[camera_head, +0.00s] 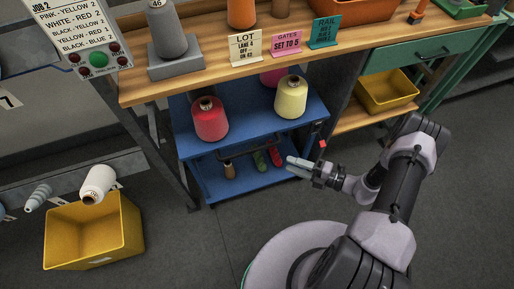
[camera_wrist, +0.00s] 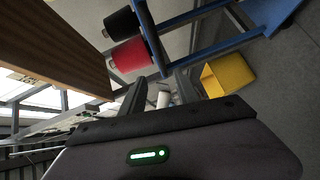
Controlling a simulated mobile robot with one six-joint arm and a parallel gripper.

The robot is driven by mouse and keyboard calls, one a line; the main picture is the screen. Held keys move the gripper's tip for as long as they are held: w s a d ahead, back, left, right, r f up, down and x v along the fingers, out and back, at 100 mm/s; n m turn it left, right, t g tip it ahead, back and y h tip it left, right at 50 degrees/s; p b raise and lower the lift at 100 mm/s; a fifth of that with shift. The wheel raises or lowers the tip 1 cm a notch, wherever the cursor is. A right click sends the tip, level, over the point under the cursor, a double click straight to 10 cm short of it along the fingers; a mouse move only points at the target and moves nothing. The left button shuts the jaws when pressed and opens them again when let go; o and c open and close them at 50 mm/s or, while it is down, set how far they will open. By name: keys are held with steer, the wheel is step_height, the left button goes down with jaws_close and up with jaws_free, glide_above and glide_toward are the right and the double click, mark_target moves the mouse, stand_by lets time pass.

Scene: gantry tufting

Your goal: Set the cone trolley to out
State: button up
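The cone trolley (camera_head: 318,108) is blue with two shelves and stands partly under the wooden bench. In the wrist view, my gripper (camera_wrist: 160,80) faces the blue trolley frame (camera_wrist: 151,38) and the red cone (camera_wrist: 131,57).
The bench (camera_head: 215,68) carries a grey cone (camera_head: 168,32) and sign cards. Lower-shelf items (camera_head: 260,161) lie in the trolley. A yellow bin (camera_head: 92,231) stands left; another (camera_head: 387,91) sits on a shelf right. The floor (camera_head: 195,245) before the trolley is clear.

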mark_target(251, 150)
steer(key=b+x, duration=0.4)
steer(key=x, duration=1.3)
steer(key=shift+s+a, duration=0.1)
steer(key=shift+a, duration=0.1)
jaws_close()
stand_by(0.4)
